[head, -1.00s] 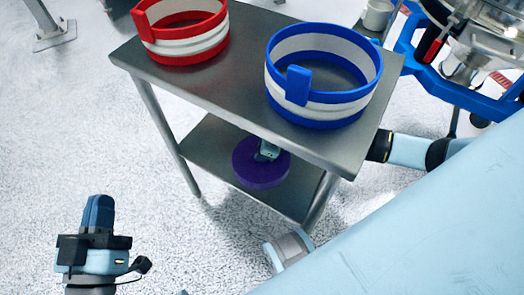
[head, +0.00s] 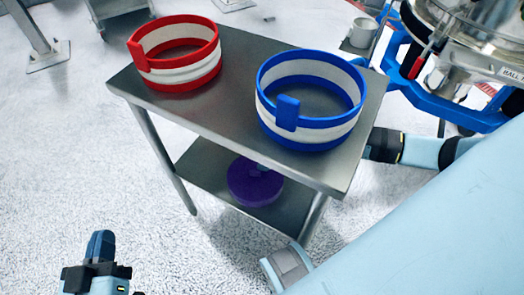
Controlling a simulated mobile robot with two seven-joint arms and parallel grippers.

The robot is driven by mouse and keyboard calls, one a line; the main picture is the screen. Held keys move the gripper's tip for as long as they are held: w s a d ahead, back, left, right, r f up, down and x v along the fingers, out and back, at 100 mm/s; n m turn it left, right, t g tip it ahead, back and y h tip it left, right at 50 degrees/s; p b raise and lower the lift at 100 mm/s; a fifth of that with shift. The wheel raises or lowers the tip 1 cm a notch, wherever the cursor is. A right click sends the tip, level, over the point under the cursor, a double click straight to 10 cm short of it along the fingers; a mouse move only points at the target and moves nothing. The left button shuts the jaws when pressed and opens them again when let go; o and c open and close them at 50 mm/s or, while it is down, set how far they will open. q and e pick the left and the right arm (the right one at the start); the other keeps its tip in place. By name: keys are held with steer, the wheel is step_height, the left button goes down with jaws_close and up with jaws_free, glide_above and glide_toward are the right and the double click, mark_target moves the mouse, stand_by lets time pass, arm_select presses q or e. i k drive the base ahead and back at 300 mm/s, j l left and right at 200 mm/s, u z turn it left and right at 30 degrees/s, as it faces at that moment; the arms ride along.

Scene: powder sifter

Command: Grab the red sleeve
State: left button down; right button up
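The red sleeve (head: 182,76), a ring with red rims, a white band and a red tab, sits on the left end of the metal table's top. A similar blue sleeve (head: 310,132) sits to its right on the same top. My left gripper (head: 101,246) is at the lower left, over the floor, well apart from the table and the red sleeve. Its fingers show as one dark blue shape, so I cannot tell whether it is open or shut. My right arm shows behind the table's right end, but its gripper is not clearly visible.
The metal table (head: 235,75) has a lower shelf bearing a purple round object (head: 254,183). A blue-framed steel machine (head: 455,75) stands at the right, near a small grey cup (head: 362,33).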

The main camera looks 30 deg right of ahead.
mark_target(192, 71)
steer(key=k+l, duration=0.25)
steer(key=k, duration=0.25)
steer(key=k+l, duration=0.25)
steer(key=k, duration=0.2)
